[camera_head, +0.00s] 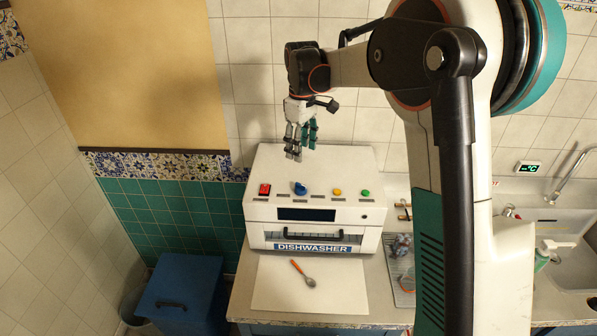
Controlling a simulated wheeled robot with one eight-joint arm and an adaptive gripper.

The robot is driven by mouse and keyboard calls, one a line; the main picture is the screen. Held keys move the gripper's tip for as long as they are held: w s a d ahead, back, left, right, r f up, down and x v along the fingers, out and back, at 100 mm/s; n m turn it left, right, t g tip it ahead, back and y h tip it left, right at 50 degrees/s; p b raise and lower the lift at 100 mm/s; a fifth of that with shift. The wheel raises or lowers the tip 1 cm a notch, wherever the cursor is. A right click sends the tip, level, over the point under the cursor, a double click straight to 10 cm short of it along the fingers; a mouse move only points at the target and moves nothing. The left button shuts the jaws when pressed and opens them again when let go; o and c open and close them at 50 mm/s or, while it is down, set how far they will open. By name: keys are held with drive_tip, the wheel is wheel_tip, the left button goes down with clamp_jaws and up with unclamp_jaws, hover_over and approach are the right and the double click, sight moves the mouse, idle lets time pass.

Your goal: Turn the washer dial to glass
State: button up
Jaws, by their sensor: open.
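The washer is a white box labelled DISHWASHER (350,212) on the counter in the head view. Its blue dial (300,188) sits on the sloped top panel, between a red switch (264,189) and a yellow button (337,192). A green button (366,193) is at the right. Small labels lie around the dial, too small to read. My gripper (299,150) points down above the back of the washer, near the tiled wall in the picture. It is open and empty, apart from the dial. Nothing hides the dial.
An orange-handled spoon (303,273) lies on a white mat (335,295) before the washer. A blue bin (180,295) stands at lower left. A sink (575,262) and faucet are at right. My arm covers part of the counter.

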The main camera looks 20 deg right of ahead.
sight(301, 188)
wheel_tip(301, 188, down, 14)
drive_tip(key=shift+w+r+b, duration=0.1)
drive_tip(key=shift+b, duration=0.4)
drive_tip(key=shift+c, duration=0.2)
drive_tip(key=c, duration=1.1)
